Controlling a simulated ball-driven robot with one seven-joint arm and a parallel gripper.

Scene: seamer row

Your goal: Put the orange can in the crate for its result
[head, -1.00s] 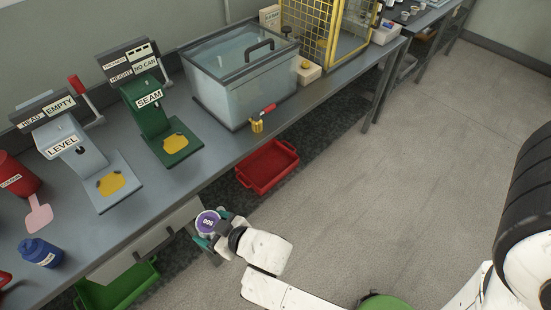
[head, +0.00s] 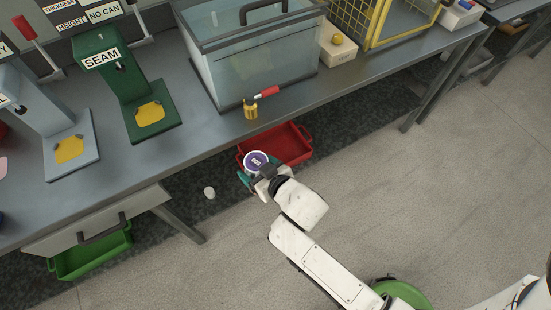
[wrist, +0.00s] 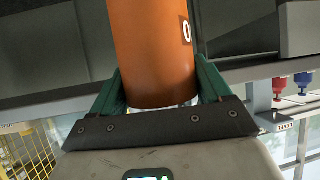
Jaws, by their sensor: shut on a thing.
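The orange can (wrist: 155,50) stands between the teal fingers of my gripper (wrist: 160,95) in the wrist view. A green crate (head: 92,262) sits under the bench drawer at lower left.
The bench (head: 205,140) holds a green SEAM stand (head: 125,85), a grey stand (head: 65,150), a glass tank (head: 250,55), a red-handled yellow tool (head: 251,112) and a yellow cage (head: 365,35). A bench leg (head: 180,222) stands left of my gripper. A small white thing (head: 209,193) lies on the floor. Floor at right is clear.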

